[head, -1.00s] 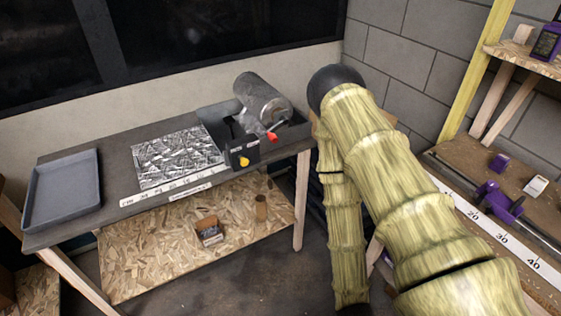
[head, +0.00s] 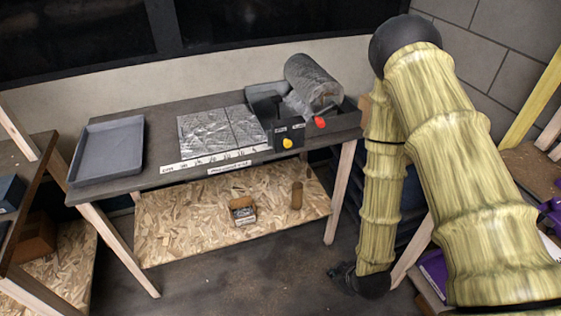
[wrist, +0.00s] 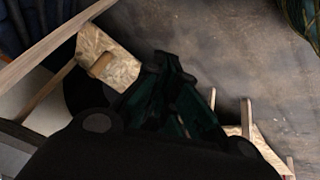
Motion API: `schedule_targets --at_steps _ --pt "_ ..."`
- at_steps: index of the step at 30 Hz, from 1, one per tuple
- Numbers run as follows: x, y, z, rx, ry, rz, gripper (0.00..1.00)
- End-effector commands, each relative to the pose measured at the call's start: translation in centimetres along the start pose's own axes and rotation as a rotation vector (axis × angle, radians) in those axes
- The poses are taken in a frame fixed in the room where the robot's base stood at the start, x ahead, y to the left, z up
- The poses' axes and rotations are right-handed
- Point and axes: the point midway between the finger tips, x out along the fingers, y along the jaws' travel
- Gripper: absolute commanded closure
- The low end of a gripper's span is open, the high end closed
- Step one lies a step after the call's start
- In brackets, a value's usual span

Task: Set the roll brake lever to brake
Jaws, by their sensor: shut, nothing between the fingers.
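A metallic roll (head: 313,85) lies in a grey cradle at the right end of the bench. A red-tipped lever (head: 320,122) stands in front of it. A black box (head: 287,134) beside it carries small labels, too small to read, and a yellow knob (head: 288,143). I cannot tell from the picture which of the two is the roll brake lever or how it is set. My gripper (wrist: 178,90) is shut and empty in the wrist view, above the floor. In the head view my arm hangs right of the bench, with its dark end low, apart from both knobs.
The bench (head: 150,120) holds a grey tray (head: 110,150) and foil sheet (head: 220,130). Other shelving stands at left and right. Floor in front of the bench is clear.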

Motion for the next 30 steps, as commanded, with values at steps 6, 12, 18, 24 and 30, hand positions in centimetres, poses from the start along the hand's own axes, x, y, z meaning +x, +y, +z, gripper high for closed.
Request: schedule_targets --at_steps 6,12,18,24,30 --pt "1.6 4.2 -10.2 -0.489 0.264 0.156 1.0" --pt "0.2 6.9 -19.3 -0.929 0.458 0.379 1.0" --pt "-2.8 8.3 -26.9 -1.296 0.587 0.642 1.0" --pt "-5.2 8.6 -30.9 -1.498 0.638 0.823 1.0" --pt "-6.0 8.7 -31.9 -1.551 0.647 0.874 1.0"
